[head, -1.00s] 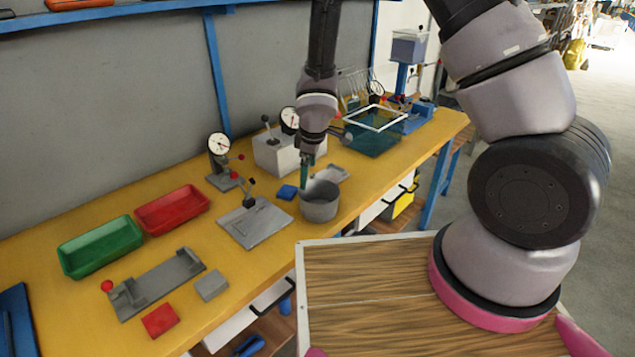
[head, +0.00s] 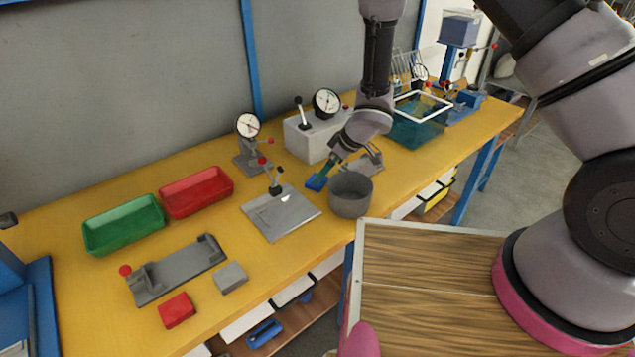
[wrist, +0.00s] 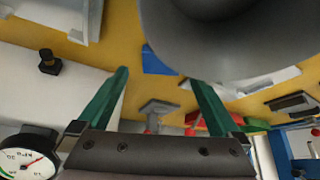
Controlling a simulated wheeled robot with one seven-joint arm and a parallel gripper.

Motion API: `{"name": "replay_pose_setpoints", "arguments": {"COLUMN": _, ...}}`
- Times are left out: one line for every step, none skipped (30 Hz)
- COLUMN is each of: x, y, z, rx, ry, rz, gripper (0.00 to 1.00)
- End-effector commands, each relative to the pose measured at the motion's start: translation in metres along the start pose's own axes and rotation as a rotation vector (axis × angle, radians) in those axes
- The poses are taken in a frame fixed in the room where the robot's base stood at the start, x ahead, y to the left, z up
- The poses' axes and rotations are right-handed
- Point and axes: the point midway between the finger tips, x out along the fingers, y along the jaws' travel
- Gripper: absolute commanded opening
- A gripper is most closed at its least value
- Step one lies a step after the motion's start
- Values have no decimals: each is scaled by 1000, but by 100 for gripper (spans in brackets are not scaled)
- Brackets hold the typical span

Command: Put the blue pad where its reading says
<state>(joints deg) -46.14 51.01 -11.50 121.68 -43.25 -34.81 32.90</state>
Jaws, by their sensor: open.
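The blue pad (head: 315,183) lies on the yellow bench just left of a grey pot (head: 350,197). In the wrist view the blue pad (wrist: 156,63) is partly hidden by the grey pot (wrist: 235,40). My gripper (head: 325,172) is tilted down at the pad; its teal fingers (wrist: 158,82) are apart, with the pad showing between and beyond them. I cannot tell whether they touch it. A dial gauge on a stand (head: 248,125) is left of the pad; its reading is too small to tell. The green tray (head: 122,226) and red tray (head: 196,192) stand at the left.
A grey box with a second gauge (head: 326,103) stands behind; that gauge (wrist: 25,155) is cut off in the wrist view. A flat grey plate fixture (head: 280,215), a clamp (head: 180,272), a red block (head: 177,310) and a grey block (head: 230,278) occupy the front left. A teal bin (head: 418,125) is farther right.

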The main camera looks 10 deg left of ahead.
Motion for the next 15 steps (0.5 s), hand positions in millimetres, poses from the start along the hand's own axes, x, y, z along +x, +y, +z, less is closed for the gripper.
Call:
{"name": "replay_pose_setpoints", "arguments": {"x": 10, "y": -3, "z": 1, "rx": -5, "ry": -4, "rz": -1, "gripper": 100}}
{"name": "replay_pose_setpoints", "arguments": {"x": 15, "y": -4, "z": 1, "rx": -5, "ry": -4, "rz": -2, "gripper": 100}}
{"name": "replay_pose_setpoints", "arguments": {"x": 20, "y": -4, "z": 1, "rx": -4, "ry": -3, "rz": -1, "gripper": 100}}
{"name": "replay_pose_setpoints", "arguments": {"x": 24, "y": -4, "z": 2, "rx": -4, "ry": -4, "rz": -1, "gripper": 100}}
{"name": "replay_pose_setpoints", "arguments": {"x": 28, "y": -3, "z": 1, "rx": -4, "ry": -3, "rz": 0, "gripper": 100}}
{"name": "replay_pose_setpoints", "arguments": {"x": 32, "y": -3, "z": 1, "rx": -3, "ry": -2, "rz": 0, "gripper": 100}}
{"name": "replay_pose_setpoints", "arguments": {"x": 34, "y": -3, "z": 1, "rx": -2, "ry": -2, "rz": -1, "gripper": 100}}
{"name": "replay_pose_setpoints", "arguments": {"x": 36, "y": -3, "z": 1, "rx": -1, "ry": -2, "rz": 0, "gripper": 100}}
{"name": "replay_pose_setpoints", "arguments": {"x": 37, "y": -3, "z": 1, "rx": -1, "ry": -1, "rz": 0, "gripper": 100}}
{"name": "replay_pose_setpoints", "arguments": {"x": 37, "y": -3, "z": 0, "rx": -1, "ry": 0, "rz": 0, "gripper": 100}}
{"name": "replay_pose_setpoints", "arguments": {"x": 38, "y": -3, "z": 0, "rx": -1, "ry": 0, "rz": 0, "gripper": 100}}
{"name": "replay_pose_setpoints", "arguments": {"x": 37, "y": -3, "z": 0, "rx": -1, "ry": 0, "rz": 0, "gripper": 100}}
{"name": "replay_pose_setpoints", "arguments": {"x": 37, "y": -3, "z": 0, "rx": -1, "ry": 0, "rz": 0, "gripper": 100}}
{"name": "replay_pose_setpoints", "arguments": {"x": 37, "y": -3, "z": 0, "rx": -1, "ry": 0, "rz": 0, "gripper": 100}}
{"name": "replay_pose_setpoints", "arguments": {"x": 37, "y": -3, "z": 0, "rx": -1, "ry": 0, "rz": 0, "gripper": 100}}
